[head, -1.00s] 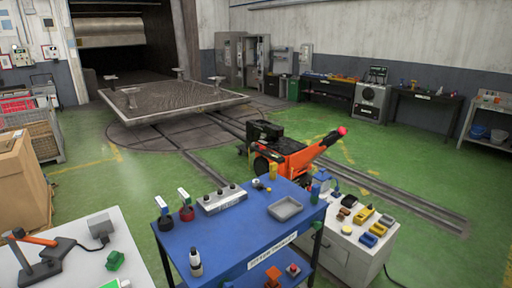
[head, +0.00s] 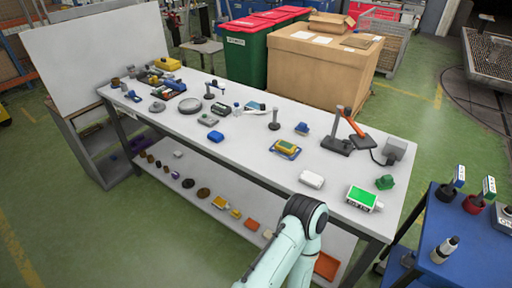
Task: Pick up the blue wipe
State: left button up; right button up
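I cannot tell for sure which item is the blue wipe. Several small blue items lie on the long white workbench (head: 245,150): a crumpled-looking blue piece (head: 302,128) right of centre, a blue piece (head: 215,136) near the front edge, and a flat blue piece (head: 285,151) under a yellow-green device. Another blue piece (head: 134,95) lies at the far left end. A pale arm link of mine with a dark joint rises at the bottom centre, in front of the bench. Neither gripper shows.
A white device with a green screen (head: 363,198), a white box (head: 311,179) and a microscope-like stand (head: 337,143) occupy the bench's right end. A lower shelf (head: 185,170) holds small parts. A blue cart (head: 430,245) stands at right. Green floor is clear at lower left.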

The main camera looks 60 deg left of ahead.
aim_at(214, 136)
jog(key=u, duration=1.35)
